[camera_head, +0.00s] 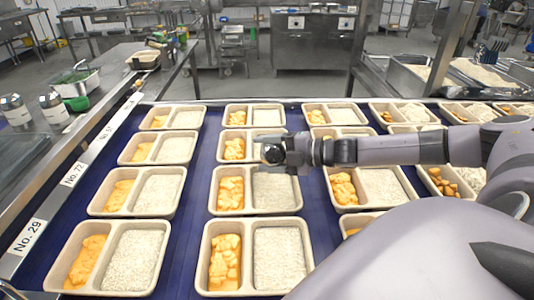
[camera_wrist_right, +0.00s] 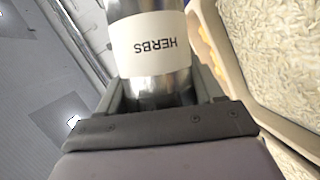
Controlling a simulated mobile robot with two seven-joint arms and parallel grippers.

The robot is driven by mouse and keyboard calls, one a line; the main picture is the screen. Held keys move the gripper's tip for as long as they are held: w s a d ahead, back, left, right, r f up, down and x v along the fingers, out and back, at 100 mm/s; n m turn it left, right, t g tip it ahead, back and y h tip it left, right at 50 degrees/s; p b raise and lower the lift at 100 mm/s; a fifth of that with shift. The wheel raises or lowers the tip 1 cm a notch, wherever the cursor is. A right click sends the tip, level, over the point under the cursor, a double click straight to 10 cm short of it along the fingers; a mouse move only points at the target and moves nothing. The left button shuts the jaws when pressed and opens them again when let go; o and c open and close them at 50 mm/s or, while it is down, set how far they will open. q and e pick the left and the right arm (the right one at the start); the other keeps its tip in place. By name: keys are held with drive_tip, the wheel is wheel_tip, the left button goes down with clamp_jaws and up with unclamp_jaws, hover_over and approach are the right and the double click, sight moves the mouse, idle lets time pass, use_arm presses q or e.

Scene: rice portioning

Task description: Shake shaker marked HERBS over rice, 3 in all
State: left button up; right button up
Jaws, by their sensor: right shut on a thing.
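My right gripper (camera_head: 284,151) is shut on a shaker, above the middle column of trays. In the right wrist view the metal shaker (camera_wrist_right: 152,75) sits between the fingers. Its white label reads HERBS, upside down in that picture. In the head view the shaker is mostly hidden, with a dark round end (camera_head: 271,153) showing. Below the gripper is a beige tray (camera_head: 214,191) with orange food at left and white rice (camera_head: 275,192) at right. That rice looks slightly greyer than its neighbours; I cannot tell whether herbs lie on it. My left gripper is out of view.
Several similar trays stand in rows on the blue belt (camera_head: 203,165). Two more shakers, one (camera_head: 15,110) beside the other (camera_head: 53,107), stand on the left steel counter. A container of green stuff (camera_head: 75,82) is behind them. Number labels line the left rail (camera_head: 74,174).

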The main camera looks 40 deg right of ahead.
drive_tip(key=shift+r+n+t, duration=0.1)
drive_tip(key=shift+n+t, duration=0.4)
drive_tip(key=shift+n, duration=0.6)
drive_tip(key=shift+w+n+t+b, duration=0.1)
drive_tip(key=shift+n+t+b, duration=0.4)
drive_tip(key=shift+n+b, duration=0.4)
drive_tip(key=shift+r+n, duration=0.3)
drive_tip(key=shift+r+n+t+p, duration=0.3)
drive_tip(key=shift+n+t+p, duration=0.2)
drive_tip(key=shift+n+p, duration=0.35)
drive_tip(key=shift+r+n+y, duration=0.1)
drive_tip(key=shift+n+y, duration=0.2)
drive_tip(key=shift+n, duration=0.35)
drive_tip(key=shift+r+n+t+y, duration=0.2)
drive_tip(key=shift+n+t+y, duration=0.3)
drive_tip(key=shift+n, duration=0.6)
wheel_tip(320, 180, down, 3)
drive_tip(key=shift+f+b, duration=0.1)
drive_tip(key=shift+b, duration=1.15)
